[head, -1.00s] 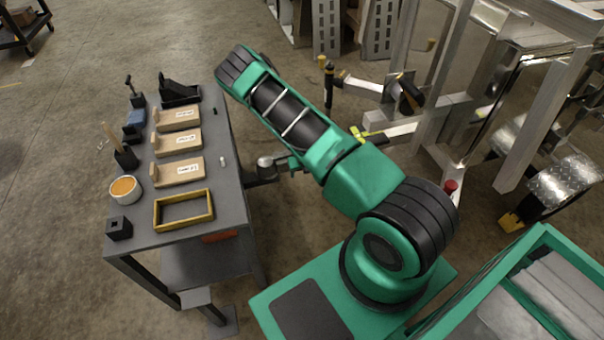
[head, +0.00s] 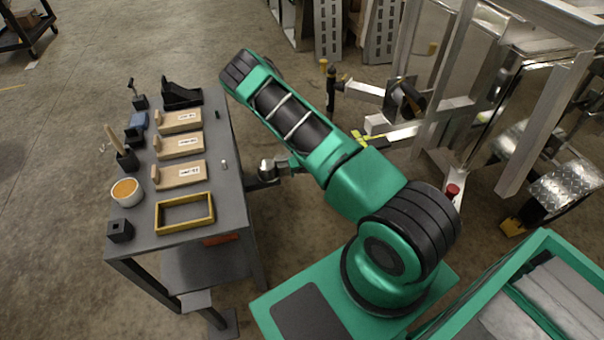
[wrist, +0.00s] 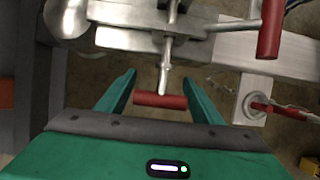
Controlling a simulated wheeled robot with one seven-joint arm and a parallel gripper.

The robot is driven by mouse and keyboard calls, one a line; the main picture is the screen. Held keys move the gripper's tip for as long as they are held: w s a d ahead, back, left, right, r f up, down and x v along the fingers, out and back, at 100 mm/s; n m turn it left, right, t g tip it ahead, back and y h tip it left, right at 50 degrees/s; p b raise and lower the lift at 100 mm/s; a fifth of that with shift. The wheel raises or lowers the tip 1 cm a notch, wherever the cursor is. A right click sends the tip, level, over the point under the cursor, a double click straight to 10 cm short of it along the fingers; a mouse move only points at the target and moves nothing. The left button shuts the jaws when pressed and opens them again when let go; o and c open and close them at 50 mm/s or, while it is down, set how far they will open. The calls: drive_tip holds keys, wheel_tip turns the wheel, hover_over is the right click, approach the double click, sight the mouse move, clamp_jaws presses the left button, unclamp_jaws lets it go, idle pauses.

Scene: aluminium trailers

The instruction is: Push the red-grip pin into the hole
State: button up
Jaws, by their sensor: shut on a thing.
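A red grip (wrist: 160,100) lies crosswise between the two green fingers of my gripper (wrist: 161,74) in the wrist view. My gripper is shut on it, with a finger at each end. A bright metal shaft (wrist: 165,68) runs from the middle of the grip up toward the metal coupler (wrist: 125,39). The hole itself is not clearly visible, and I cannot tell how deep the shaft sits.
Another red handle (wrist: 271,28) hangs at the upper right of the wrist view, and a red ringed part (wrist: 262,107) sits on the metal beam at right. The grey table (head: 228,195) with wooden blocks and a yellow frame (head: 184,228) stands left. Aluminium trailer frames stand right.

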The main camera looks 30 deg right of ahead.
drive_tip(key=shift+w+d, duration=0.3)
drive_tip(key=shift+w, duration=0.55)
drive_tip(key=o, duration=1.2)
drive_tip(key=shift+w, duration=0.1)
drive_tip(key=shift+c, duration=0.2)
drive_tip(key=shift+r, duration=0.15)
drive_tip(key=v, duration=1)
drive_tip(key=shift+s+r, duration=0.2)
